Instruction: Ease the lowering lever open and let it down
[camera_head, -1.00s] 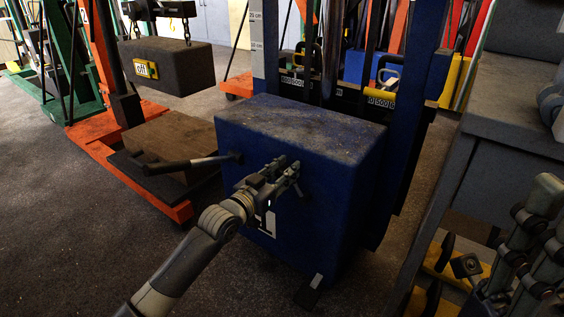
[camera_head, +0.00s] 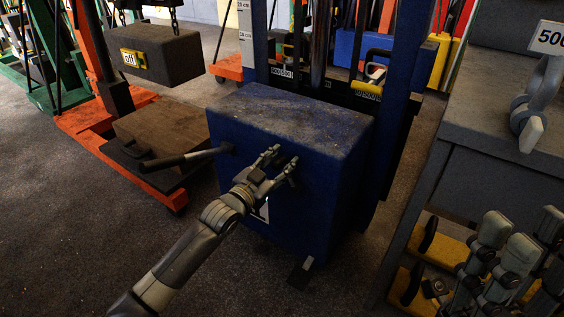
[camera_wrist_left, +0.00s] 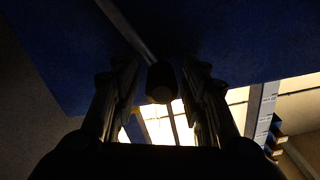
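The blue jack body (camera_head: 300,120) stands in the middle of the head view. My left gripper (camera_head: 281,164) is at its front face, with its two fingers spread. In the left wrist view a dark knob (camera_wrist_left: 161,84), apparently the lowering lever's end, sits between the open fingers with a gap on each side. A thin rod (camera_wrist_left: 122,28) runs from it toward the blue face. In the head view the knob cannot be made out.
A handle with a black grip (camera_head: 163,163) sticks out left from the blue body, close to my left gripper. A grey bench (camera_head: 475,110) stands right. Dark floor is free at front left.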

